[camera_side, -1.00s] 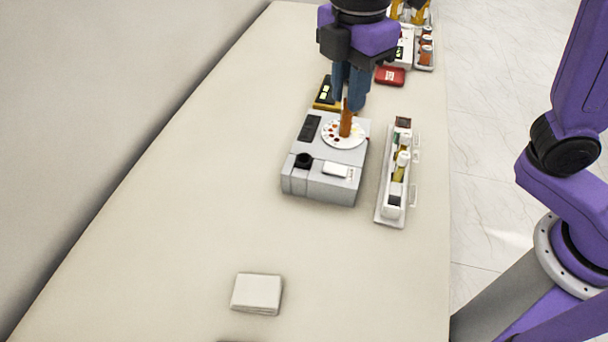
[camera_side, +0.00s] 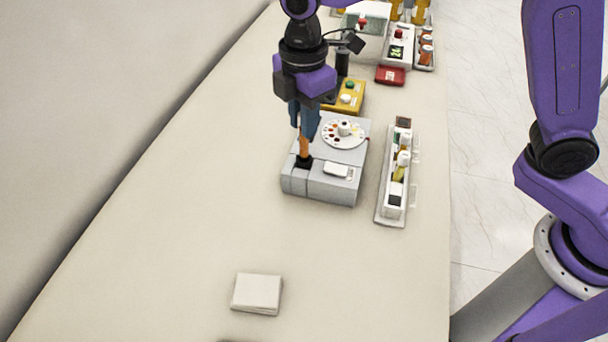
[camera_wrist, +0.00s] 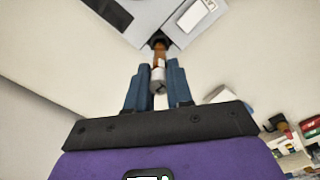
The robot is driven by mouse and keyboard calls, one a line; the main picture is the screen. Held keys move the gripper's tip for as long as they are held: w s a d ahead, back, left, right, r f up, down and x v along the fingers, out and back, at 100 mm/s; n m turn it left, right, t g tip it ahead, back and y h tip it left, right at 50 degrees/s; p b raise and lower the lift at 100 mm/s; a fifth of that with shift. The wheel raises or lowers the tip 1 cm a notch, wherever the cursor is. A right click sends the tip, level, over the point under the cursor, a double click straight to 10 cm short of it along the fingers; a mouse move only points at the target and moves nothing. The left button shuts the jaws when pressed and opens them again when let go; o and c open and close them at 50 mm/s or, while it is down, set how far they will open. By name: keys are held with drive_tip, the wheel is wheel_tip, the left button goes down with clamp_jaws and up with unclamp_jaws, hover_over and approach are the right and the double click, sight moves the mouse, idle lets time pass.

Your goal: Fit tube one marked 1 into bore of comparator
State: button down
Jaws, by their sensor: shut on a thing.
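The comparator (camera_side: 325,188) is a grey box with a white dotted disc (camera_side: 344,134) on top, a white label, and a black round bore near its front left corner. My gripper (camera_side: 304,132) is shut on an orange-brown tube (camera_side: 304,148), held upright over the bore (camera_side: 304,163). The tube's lower end meets the black bore in the side view; I cannot tell how deep it sits. In the wrist view the tube (camera_wrist: 159,60) lies between the blue fingers (camera_wrist: 158,88), with its pale cap toward me and its far end at the dark bore (camera_wrist: 158,41). No mark 1 is legible.
A white rack (camera_side: 382,218) with several bottles stands right of the comparator. A yellow box (camera_side: 349,97) with buttons is behind it, and a red tray (camera_side: 390,75) is farther back. A white stack (camera_side: 257,293) lies in front. The table's left side is clear.

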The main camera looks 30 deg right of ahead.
sight(304, 155)
drive_tip(key=shift+f, duration=3.05)
drive_tip(key=shift+f, duration=0.15)
drive_tip(key=c, duration=1)
unclamp_jaws()
wheel_tip(304, 155, up, 12)
drive_tip(key=shift+r, duration=0.2)
